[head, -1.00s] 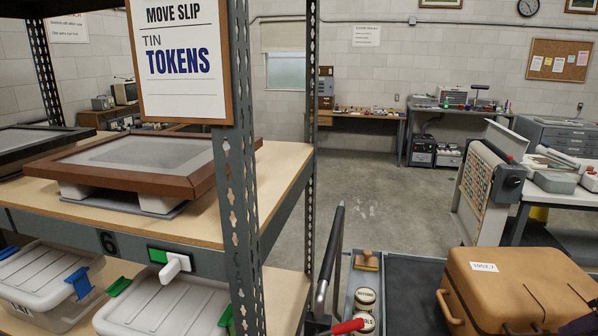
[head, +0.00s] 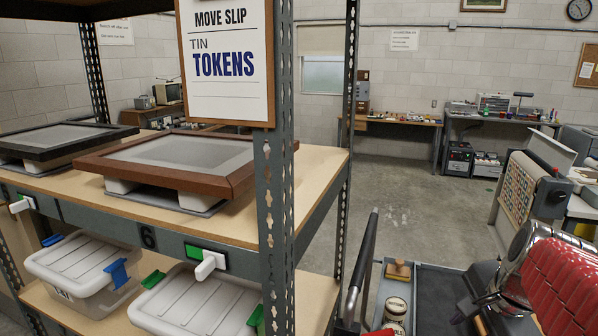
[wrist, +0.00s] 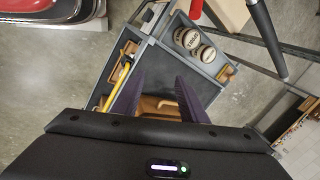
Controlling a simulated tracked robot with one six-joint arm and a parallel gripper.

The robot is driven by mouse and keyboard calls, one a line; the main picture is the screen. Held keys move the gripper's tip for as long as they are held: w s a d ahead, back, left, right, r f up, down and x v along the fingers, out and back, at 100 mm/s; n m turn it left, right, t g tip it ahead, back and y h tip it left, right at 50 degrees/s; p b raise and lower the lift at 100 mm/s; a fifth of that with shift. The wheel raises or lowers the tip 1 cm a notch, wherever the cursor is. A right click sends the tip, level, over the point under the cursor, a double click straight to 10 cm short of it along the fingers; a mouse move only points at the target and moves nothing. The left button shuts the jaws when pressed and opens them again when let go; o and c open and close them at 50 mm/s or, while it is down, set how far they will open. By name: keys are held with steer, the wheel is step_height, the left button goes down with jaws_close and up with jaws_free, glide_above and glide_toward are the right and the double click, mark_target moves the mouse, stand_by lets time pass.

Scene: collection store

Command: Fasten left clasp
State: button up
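Two lidded pale bins stand on the lower shelf in the head view. The left bin (head: 82,262) has a blue clasp (head: 52,240) at its left end and another blue clasp (head: 118,273) at its right end. The right bin (head: 195,305) has a green clasp (head: 153,279) at left and one (head: 256,316) at right, partly behind the post. I cannot tell which clasps are latched. My gripper (wrist: 160,77) is open in the wrist view, dark fingers apart. A tan handle-like thing (wrist: 157,105) shows between and below them; I cannot tell contact.
A grey shelf post (head: 276,220) stands before the right bin. Framed trays (head: 175,202) rest above. A tray with tins (head: 396,308) and a black rail (head: 362,265) lie right of the shelf. The concrete floor (head: 420,200) beyond is clear.

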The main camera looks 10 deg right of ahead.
steer(key=s+a+f+n, duration=0.1)
steer(key=s+a+n, duration=0.2)
steer(key=a+n, duration=0.6)
steer(key=s+a+n+t, duration=0.1)
steer(key=s+a+n, duration=0.1)
steer(key=a+n, duration=0.7)
steer(key=shift+s+a+f+y, duration=0.3)
steer(key=shift+s+a+f, duration=0.1)
steer(key=shift+a, duration=0.1)
steer(key=shift+o, duration=0.9)
steer(key=shift+d, duration=0.1)
